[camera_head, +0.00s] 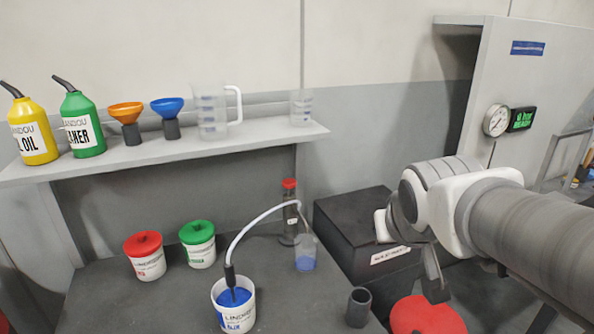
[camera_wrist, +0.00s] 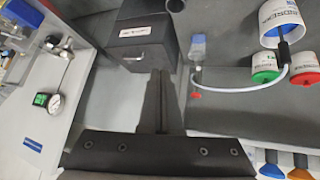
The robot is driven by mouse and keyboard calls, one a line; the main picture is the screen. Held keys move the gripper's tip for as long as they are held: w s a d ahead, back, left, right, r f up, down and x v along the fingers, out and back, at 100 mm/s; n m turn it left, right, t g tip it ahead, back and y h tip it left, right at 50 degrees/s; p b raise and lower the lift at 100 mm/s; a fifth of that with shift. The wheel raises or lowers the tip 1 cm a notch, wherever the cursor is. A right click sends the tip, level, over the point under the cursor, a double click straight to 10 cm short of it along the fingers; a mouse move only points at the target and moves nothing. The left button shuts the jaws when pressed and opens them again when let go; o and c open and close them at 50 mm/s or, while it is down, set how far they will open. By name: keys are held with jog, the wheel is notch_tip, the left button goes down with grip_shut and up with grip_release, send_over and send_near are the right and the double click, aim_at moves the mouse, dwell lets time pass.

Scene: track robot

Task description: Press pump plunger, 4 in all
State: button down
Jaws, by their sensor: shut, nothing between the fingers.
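The pump (camera_head: 289,212) is a dark upright cylinder with a red cap on top, standing at the back of the bench in the head view. Its red top also shows in the wrist view (camera_wrist: 195,95). A pale hose (camera_head: 258,217) arches from it to a white bucket of blue liquid (camera_head: 238,318). A clear beaker with some blue liquid (camera_head: 305,255) stands beside the pump. My gripper (camera_head: 436,290) is shut and empty, to the right of the pump and apart from it. Its fingers (camera_wrist: 161,80) point down the middle of the wrist view.
A black box (camera_head: 350,225) stands right of the pump. A dark cup (camera_head: 358,307) is at the front. Red-lidded (camera_head: 148,262) and green-lidded (camera_head: 199,250) buckets stand left. A shelf (camera_head: 165,152) with bottles, funnels and jugs runs above. A red disc (camera_head: 425,318) lies below my gripper.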

jog(key=w+a+f+n+t+y, duration=0.1)
jog(key=w+a, duration=0.3)
jog(key=w, duration=0.5)
jog(key=w+a+f+n+t+y, duration=0.1)
jog(key=w+a+t+y, duration=0.2)
jog(key=w, duration=0.7)
jog(key=w+a+f+n+t+y, duration=0.1)
jog(key=w+a+n+y, duration=0.1)
jog(key=w+a, duration=0.4)
jog(key=shift+w+t+y, duration=0.4)
jog(key=shift+w+y, duration=0.1)
jog(key=shift+w, duration=1.75)
send_over(289, 183)
jog(key=s+d, duration=0.1)
jog(key=s, duration=0.1)
notch_tip(289, 183, down, 2)
jog(key=f, duration=0.1)
jog(key=w+f, duration=0.1)
jog(key=f, duration=0.1)
jog(key=shift+a+f+p, duration=0.1)
jog(key=shift+f+p, duration=0.15)
jog(key=shift+p, duration=0.05)
jog(key=shift+f, duration=0.5)
jog(key=shift+f, duration=0.1)
